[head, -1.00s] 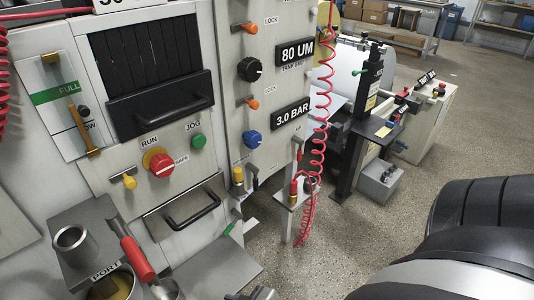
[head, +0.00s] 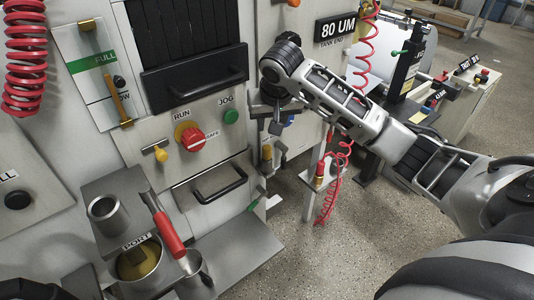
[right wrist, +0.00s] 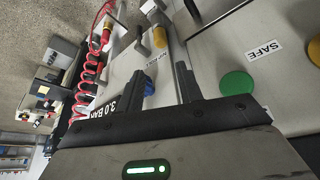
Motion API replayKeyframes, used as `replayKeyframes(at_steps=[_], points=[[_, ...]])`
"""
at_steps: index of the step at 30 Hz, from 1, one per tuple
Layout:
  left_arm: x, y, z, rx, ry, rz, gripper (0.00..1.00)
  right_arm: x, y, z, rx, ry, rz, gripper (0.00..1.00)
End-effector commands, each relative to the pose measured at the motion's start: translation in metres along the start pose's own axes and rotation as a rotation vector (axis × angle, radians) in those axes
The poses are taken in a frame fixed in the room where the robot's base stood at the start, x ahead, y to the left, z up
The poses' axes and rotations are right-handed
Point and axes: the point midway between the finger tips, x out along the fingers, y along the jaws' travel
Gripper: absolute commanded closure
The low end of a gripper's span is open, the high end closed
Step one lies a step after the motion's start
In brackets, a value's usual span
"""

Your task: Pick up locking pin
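No part is marked as the locking pin, so I cannot tell for sure which it is. A yellow-capped upright part (head: 267,152) stands at the machine's right edge, beside a grey metal lever. A yellow part also shows in the right wrist view (right wrist: 160,37), beyond the fingers. My right gripper (head: 275,122) points down in front of the panel, just above the yellow-capped part. Its fingers (right wrist: 161,74) are apart, with nothing seen gripped; a blue knob (right wrist: 150,86) lies behind them. My left gripper is not visible.
A red RUN knob (head: 193,139), green JOG button (head: 231,116) and black drawer handle (head: 220,183) are on the panel. A red-handled tool (head: 168,233) leans by metal cups at lower left. A red-topped fitting (head: 320,170) with a coiled hose stands to the right.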

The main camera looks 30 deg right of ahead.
Motion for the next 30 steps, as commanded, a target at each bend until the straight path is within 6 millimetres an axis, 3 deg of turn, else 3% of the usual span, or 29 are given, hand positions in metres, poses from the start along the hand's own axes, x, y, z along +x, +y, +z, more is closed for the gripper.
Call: replayKeyframes(at_steps=[12,22,30], points=[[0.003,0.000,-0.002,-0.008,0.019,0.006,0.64,0.081,0.001,0.001,0.004,-0.005,0.005,0.64],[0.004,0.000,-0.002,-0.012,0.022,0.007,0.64,0.109,0.000,0.001,0.002,-0.003,0.004,0.64],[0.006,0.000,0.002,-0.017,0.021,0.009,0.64,0.148,-0.002,0.004,0.002,-0.001,0.003,0.64]])
